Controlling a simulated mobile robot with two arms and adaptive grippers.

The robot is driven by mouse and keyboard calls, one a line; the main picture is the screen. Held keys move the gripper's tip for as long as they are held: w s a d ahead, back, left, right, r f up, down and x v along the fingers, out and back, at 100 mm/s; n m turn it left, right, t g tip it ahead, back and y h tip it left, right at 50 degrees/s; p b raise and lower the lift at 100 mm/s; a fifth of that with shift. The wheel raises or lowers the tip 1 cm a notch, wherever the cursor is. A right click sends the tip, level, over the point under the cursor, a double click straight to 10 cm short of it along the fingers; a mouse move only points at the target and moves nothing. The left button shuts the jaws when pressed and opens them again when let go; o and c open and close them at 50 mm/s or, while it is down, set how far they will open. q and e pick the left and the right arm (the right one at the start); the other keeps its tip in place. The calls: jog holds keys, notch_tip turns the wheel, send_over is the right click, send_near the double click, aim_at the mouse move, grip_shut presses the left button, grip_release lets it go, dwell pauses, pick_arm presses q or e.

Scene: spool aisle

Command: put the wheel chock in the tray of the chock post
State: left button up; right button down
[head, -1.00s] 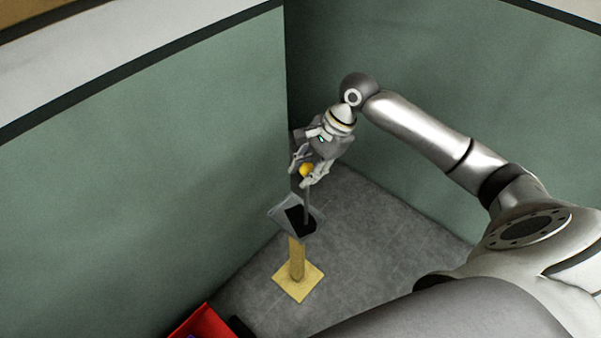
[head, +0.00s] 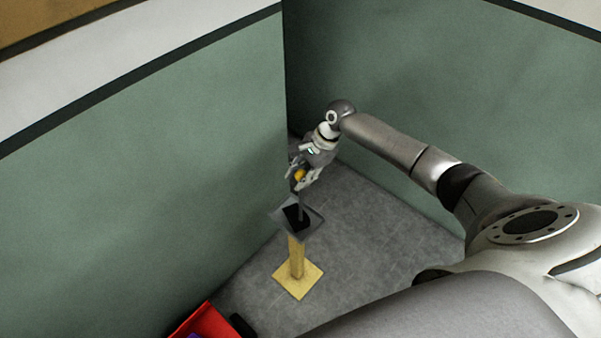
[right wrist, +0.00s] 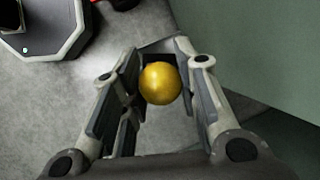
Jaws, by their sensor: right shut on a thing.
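The chock post stands on the floor, with a yellow square foot, a yellow column (head: 296,262) and a grey flared tray (head: 314,221) on top. The wheel chock (head: 294,215) is black, with a dark upright rod and a yellow ball knob (head: 299,175). Its black body shows within the tray's outline; I cannot tell whether it touches the tray floor. My right gripper (head: 303,180) is above the tray, shut on the chock's handle near the knob. In the right wrist view the knob (right wrist: 160,83) sits between the fingers and hides most of the chock. My left gripper is not in view.
Green wall panels (head: 150,170) meet in a corner close behind the post. A red bin (head: 207,322) with something purple in it stands at the bottom left, a dark object (head: 241,326) beside it. Grey floor (head: 375,240) right of the post is clear.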

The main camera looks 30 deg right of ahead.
jog(key=shift+f, duration=0.15)
jog(key=c, duration=1.1)
grip_release()
jog(key=shift+s, duration=0.1)
jog(key=b+v, duration=0.2)
jog(key=v, duration=1)
